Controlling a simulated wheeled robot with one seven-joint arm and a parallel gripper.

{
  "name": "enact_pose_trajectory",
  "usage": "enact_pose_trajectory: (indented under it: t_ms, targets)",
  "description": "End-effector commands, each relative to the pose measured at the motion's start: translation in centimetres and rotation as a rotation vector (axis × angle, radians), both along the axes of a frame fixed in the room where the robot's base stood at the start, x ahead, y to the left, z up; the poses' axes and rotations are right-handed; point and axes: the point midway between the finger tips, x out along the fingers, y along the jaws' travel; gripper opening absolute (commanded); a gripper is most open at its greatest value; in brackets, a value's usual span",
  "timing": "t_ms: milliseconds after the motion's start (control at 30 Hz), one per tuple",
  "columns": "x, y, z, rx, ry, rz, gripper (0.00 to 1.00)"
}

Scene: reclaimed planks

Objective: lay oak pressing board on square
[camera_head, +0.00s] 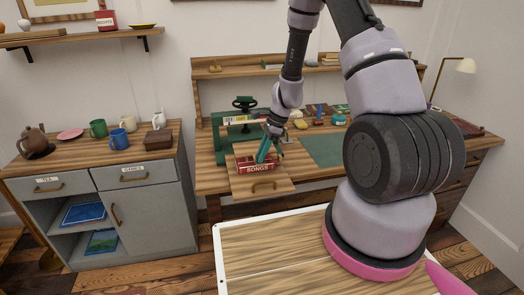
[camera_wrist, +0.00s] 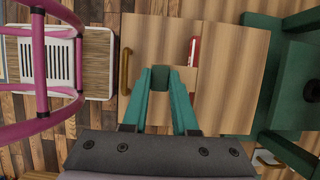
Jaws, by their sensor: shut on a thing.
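My gripper (camera_head: 264,152) is over the front of the desk, its teal fingers pointing down by a red box or book marked SONGS (camera_head: 254,168). I cannot tell whether this is part of the oak pressing board. A strip of the red SONGS thing (camera_wrist: 194,48) shows just beyond the fingertips. A wooden panel with a brass handle (camera_wrist: 125,70) lies under the gripper. I cannot single out the square.
The desk bears a green press (camera_head: 240,119) and a green mat (camera_head: 324,150). A grey cabinet (camera_head: 150,210) with mugs is at left. A white-edged wooden top (camera_head: 270,250) lies in front. A pink frame (camera_wrist: 70,110) shows at left.

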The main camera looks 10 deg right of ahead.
Motion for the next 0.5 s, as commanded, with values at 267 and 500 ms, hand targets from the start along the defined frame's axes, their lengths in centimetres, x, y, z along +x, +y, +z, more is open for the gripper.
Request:
enact_pose_trajectory:
  t_ms: [267,500]
  targets:
    - [0.0,0.0,-2.8,0.001,0.002,-0.002,0.00]
    - [0.0,0.0,-4.2,0.001,0.001,-0.001,0.00]
